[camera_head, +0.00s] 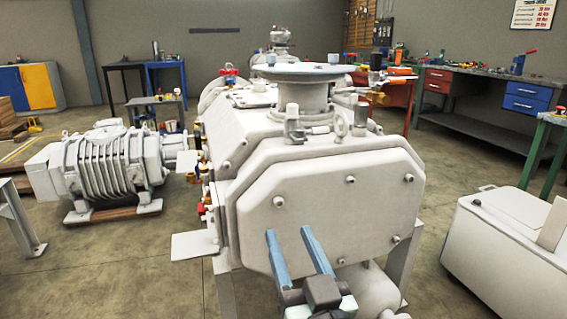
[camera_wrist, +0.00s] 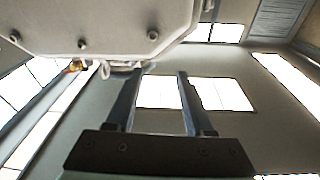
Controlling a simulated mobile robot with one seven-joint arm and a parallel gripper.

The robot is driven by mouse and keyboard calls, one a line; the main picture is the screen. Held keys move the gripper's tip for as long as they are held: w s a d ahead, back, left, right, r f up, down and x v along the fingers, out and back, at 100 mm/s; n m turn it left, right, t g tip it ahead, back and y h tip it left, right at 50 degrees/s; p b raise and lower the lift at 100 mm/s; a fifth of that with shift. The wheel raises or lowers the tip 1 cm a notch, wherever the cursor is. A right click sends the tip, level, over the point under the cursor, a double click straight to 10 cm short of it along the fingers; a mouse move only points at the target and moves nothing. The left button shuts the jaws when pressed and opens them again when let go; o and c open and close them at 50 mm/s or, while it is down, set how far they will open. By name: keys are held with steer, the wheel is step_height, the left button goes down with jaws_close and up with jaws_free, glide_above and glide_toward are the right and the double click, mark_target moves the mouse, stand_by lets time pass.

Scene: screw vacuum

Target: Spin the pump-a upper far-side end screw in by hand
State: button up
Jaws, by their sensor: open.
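The white pump (camera_head: 250,110) stands in the middle of the head view. Its flat end plate (camera_head: 325,215) faces me and carries several screws. An upper screw (camera_head: 350,180) sits near the plate's top middle, another (camera_head: 408,178) at the upper right, and one (camera_head: 278,201) at the upper left. I cannot tell which is the far-side one. My gripper (camera_head: 288,232) is open and empty in front of the plate's lower left. In the wrist view the open fingers (camera_wrist: 160,72) point past the plate's edge, with screws (camera_wrist: 153,34) on the plate above them.
A second ribbed pump (camera_head: 110,165) rests on a pallet at left. A white cabinet (camera_head: 515,240) stands at right, with a workbench (camera_head: 480,105) behind. A flat metal plate (camera_head: 195,245) juts from the pump's left side. Floor is clear between the pump and the white cabinet.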

mark_target(280, 204)
steer(key=w+p, duration=0.3)
steer(key=w+m+g+p, duration=0.1)
steer(key=w+p, duration=0.2)
steer(key=w, duration=0.1)
steer(key=w+f+g+p, duration=0.1)
steer(key=w+p, duration=0.2)
steer(key=shift+w+a+m, duration=0.15)
steer(key=shift+a+m, duration=0.25)
stand_by(0.4)
jaws_close()
